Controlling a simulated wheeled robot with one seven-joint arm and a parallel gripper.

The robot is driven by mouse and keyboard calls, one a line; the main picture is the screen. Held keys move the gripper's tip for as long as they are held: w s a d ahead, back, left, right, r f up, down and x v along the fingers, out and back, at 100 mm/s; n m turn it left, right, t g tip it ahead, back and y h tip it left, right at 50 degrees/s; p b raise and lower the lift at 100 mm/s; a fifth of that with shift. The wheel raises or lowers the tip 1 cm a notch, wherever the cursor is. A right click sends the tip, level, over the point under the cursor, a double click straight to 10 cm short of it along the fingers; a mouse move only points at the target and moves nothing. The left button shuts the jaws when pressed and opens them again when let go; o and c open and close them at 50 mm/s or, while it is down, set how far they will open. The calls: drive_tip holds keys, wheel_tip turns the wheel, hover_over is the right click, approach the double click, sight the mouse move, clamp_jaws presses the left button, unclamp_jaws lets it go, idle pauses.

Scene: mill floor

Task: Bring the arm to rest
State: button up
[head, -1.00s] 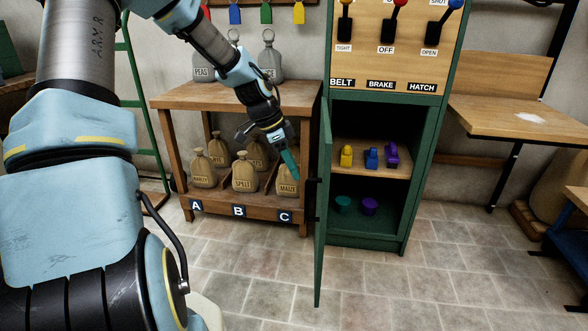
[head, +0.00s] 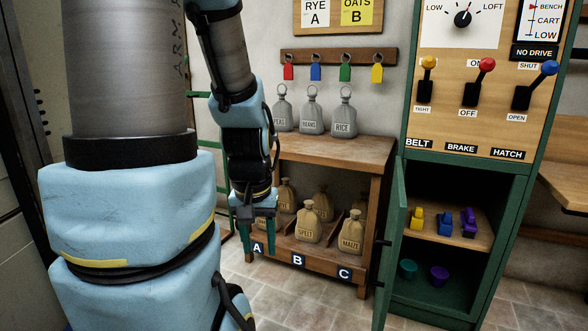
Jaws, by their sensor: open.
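My gripper (head: 257,240) hangs from my arm at the left of the middle in the head view, pointing down. Its two teal fingers are apart with nothing between them. It is in front of the left end of the wooden sack bench (head: 345,152), near the label A (head: 257,248). It partly covers the leftmost sacks. My arm's thick upper links fill the left of the view.
The green cabinet (head: 498,190) stands right of the bench, with its door (head: 393,250) swung open toward me. Yellow, blue and purple pieces sit on its shelf. Grey weights and tan sacks fill the bench. Tiled floor (head: 300,300) is clear in front.

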wheel_tip(320, 180, up, 20)
drive_tip(key=p, duration=1.8)
drive_tip(key=shift+w, duration=0.25)
